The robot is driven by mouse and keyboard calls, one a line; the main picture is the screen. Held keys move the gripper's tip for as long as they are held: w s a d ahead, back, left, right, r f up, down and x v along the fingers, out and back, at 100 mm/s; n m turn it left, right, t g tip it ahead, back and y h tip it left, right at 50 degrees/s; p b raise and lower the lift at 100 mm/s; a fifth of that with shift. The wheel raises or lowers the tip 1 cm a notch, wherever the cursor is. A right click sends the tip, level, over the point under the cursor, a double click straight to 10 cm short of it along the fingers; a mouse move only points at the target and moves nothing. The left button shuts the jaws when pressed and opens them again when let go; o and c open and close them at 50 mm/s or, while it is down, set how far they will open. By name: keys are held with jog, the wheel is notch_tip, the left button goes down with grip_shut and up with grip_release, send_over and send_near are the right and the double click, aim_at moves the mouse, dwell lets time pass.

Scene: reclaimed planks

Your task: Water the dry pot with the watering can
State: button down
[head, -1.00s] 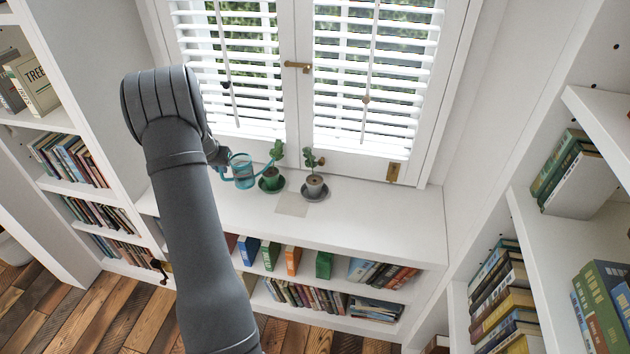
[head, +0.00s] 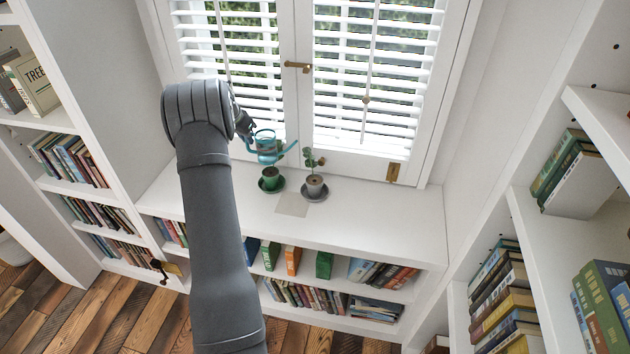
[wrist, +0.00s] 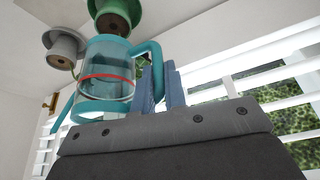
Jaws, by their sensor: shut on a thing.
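The watering can (head: 266,148) has a clear body with teal rims, spout and handle, and a red line around it. In the wrist view the can (wrist: 107,72) stands close in front of my gripper (wrist: 160,84), whose blue fingers are shut on its handle. In the head view my gripper (head: 245,125) is partly hidden by my arm. The can is in the air by the green pot (head: 270,179), its spout pointing right toward the grey pot (head: 314,185). Both pots hold soil and a plant and stand on saucers. I cannot tell which soil is dry.
The pots stand on a white shelf top (head: 370,222) below a window with white blinds (head: 365,70). A pale square (head: 292,204) lies in front of them. The shelf top is clear to the right. Tall bookshelves stand on both sides.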

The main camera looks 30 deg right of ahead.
aim_at(257, 136)
jog(key=shift+s+d+r, duration=0.1)
jog(key=shift+r, duration=0.05)
jog(key=shift+s+d+r+m+t+y, duration=0.15)
jog(key=shift+s+d+r+t+y, duration=0.15)
jog(key=shift+s+d+t+y, duration=0.2)
jog(key=shift+s+d+r+m+t+y, duration=0.15)
jog(key=shift+s+d+r+t+y, duration=0.2)
jog(key=shift+s+t+y, duration=0.25)
jog(key=shift+s+d+f+t, duration=0.1)
jog(key=shift+d+t, duration=0.1)
jog(key=shift+t, duration=0.1)
jog(key=shift+s+d+y, duration=0.15)
jog(key=shift+s+y, duration=0.1)
jog(key=shift+y, duration=0.05)
dwell(0.3)
jog(key=shift+s+d+r+t, duration=0.15)
jog(key=shift+d+r+t, duration=0.05)
jog(key=shift+t, duration=0.1)
jog(key=shift+s+d+r, duration=0.15)
jog(key=shift+s, duration=0.1)
dwell(0.7)
